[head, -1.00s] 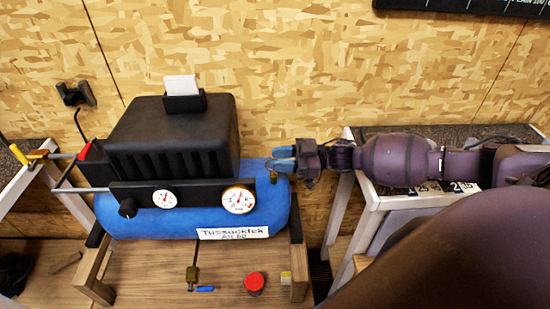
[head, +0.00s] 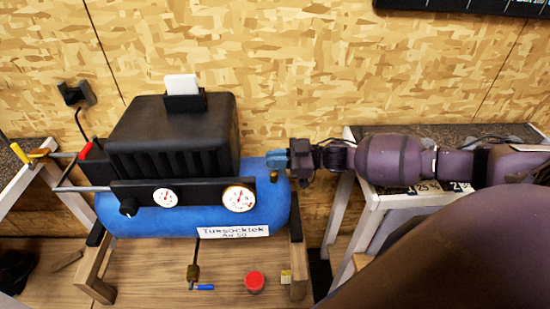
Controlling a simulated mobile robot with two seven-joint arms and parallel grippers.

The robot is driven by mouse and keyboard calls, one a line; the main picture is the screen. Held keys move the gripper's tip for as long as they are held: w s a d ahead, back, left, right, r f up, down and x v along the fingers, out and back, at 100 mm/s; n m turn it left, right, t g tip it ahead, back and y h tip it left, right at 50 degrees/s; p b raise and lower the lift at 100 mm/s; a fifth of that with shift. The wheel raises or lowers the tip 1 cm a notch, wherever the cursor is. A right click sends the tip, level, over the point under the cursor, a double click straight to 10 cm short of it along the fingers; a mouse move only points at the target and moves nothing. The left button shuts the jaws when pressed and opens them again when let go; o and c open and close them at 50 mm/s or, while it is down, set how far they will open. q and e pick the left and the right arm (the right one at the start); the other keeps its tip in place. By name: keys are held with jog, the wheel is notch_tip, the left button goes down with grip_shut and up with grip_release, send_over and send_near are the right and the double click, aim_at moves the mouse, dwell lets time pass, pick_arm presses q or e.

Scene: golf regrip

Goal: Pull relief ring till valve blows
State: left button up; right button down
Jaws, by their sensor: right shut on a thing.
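A blue compressor tank (head: 150,222) with a black motor cover (head: 175,135) rests on a wooden stand. A small brass relief valve (head: 274,176) sits at the tank's right end. My right gripper (head: 278,160) reaches in from the right, its blue fingers at the top of the valve. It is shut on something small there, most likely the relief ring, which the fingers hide. My left gripper is out of the picture.
Two gauges, left (head: 165,198) and right (head: 239,198), and a black knob (head: 128,206) are on the front panel. A red cap (head: 254,281) and a blue-handled drain valve (head: 201,287) are below. A grey-topped bench (head: 385,131) stands at right, under my arm.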

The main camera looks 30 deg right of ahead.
jog(key=shift+w+d+r+p, duration=0.1)
jog(key=shift+r+p, duration=0.65)
jog(key=shift+r, duration=0.1)
jog(key=shift+f, duration=0.1)
jog(key=c, duration=1.3)
grip_release()
